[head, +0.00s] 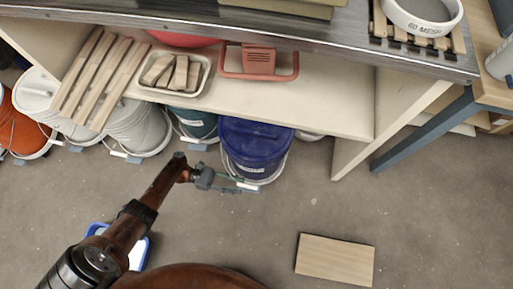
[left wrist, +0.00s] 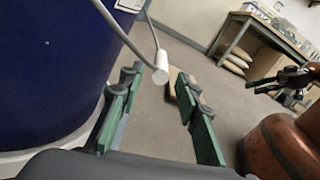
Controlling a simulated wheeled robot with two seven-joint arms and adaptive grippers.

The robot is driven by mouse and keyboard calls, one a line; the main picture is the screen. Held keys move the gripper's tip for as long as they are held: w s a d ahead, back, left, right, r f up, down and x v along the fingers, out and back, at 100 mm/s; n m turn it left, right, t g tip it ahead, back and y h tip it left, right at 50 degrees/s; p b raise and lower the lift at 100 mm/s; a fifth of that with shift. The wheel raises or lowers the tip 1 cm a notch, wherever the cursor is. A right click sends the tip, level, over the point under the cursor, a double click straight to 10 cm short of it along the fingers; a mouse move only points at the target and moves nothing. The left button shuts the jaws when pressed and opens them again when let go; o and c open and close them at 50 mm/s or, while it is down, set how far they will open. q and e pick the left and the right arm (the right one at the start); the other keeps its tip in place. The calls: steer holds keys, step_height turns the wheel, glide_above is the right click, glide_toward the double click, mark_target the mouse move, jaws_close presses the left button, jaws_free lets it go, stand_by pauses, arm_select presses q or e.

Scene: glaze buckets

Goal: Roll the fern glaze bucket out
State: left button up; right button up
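A dark teal-green bucket (head: 194,124), the one closest to a fern colour, stands under the shelf, partly hidden by it. No readable glaze name shows on it. A dark blue bucket (head: 252,150) stands just right of it and fills the left of the left wrist view (left wrist: 45,60). My left gripper (head: 232,183) is at the front of the blue bucket, beside its bail handle. In the left wrist view its fingers (left wrist: 157,115) are apart, with the white handle grip (left wrist: 161,64) between or just beyond the tips. My right gripper (left wrist: 285,82) is small at right; its opening is unclear.
A low shelf (head: 300,95) overhangs the buckets and holds a tray of wood blocks (head: 173,73). Grey-white buckets (head: 137,123) and an orange bucket (head: 22,130) stand to the left. A wooden board (head: 335,260) lies on the floor at front right. Floor right of the blue bucket is clear.

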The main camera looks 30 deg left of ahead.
mark_target(254, 187)
arm_select(q)
steer(key=shift+r+x, duration=0.15)
steer(key=shift+x, duration=1.75)
steer(key=shift+r+x, duration=0.15)
steer(key=shift+x, duration=1.8)
steer(key=shift+w, duration=0.15)
steer(key=shift+c, duration=0.7)
jaws_close()
steer(key=shift+a, duration=0.1)
